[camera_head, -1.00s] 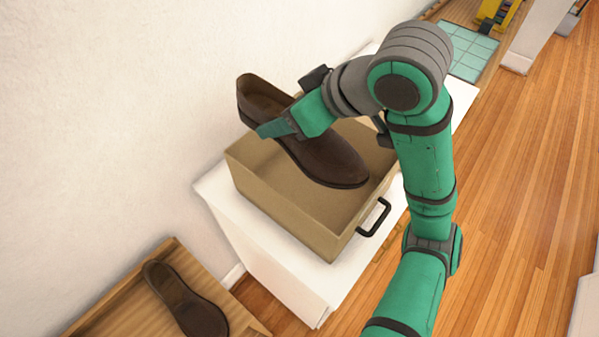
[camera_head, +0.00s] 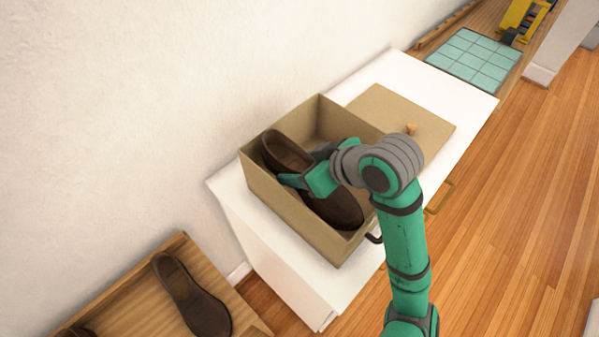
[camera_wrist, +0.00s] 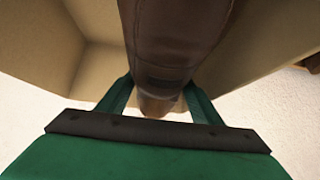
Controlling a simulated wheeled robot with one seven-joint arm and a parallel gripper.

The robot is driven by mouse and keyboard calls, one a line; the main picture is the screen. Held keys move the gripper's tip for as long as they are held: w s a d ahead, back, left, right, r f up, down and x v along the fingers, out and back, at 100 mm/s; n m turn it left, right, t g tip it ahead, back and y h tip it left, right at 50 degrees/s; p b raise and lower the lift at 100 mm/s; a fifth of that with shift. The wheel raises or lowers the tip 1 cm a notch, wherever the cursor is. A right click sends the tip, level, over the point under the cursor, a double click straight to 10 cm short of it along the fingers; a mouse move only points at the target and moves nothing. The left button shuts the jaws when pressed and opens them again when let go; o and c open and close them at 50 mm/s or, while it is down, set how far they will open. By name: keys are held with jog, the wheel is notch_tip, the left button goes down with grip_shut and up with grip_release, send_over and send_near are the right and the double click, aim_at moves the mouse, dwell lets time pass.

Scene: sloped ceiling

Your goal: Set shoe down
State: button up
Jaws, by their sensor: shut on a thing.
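A dark brown shoe (camera_head: 333,208) is inside the tan box (camera_head: 290,207), lying lengthwise between its walls. My gripper (camera_head: 290,181) is shut on the shoe near its heel half, with its fingers on either side. In the wrist view the shoe (camera_wrist: 175,40) runs between my green fingers (camera_wrist: 158,100), with the box walls (camera_wrist: 40,45) on both sides. Whether the sole touches the box floor is hidden.
The box stands on a white cabinet (camera_head: 285,270). A flat tan lid (camera_head: 395,115) with a small knob lies behind it. Another brown shoe (camera_head: 190,297) rests on a wooden rack (camera_head: 125,300) at lower left. A teal tiled mat (camera_head: 475,58) is at upper right.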

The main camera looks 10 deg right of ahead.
jog(key=shift+f, duration=1.3)
jog(key=shift+f, duration=0.6)
jog(key=o, duration=1.2)
jog(key=shift+a+f, duration=0.1)
jog(key=shift+c, duration=0.2)
jog(key=shift+r, duration=0.6)
notch_tip(320, 180, up, 9)
send_over(340, 210)
jog(key=w, duration=0.5)
jog(key=shift+s+a+f, duration=0.1)
jog(key=shift+s+a, duration=0.1)
jog(key=shift+a, duration=0.2)
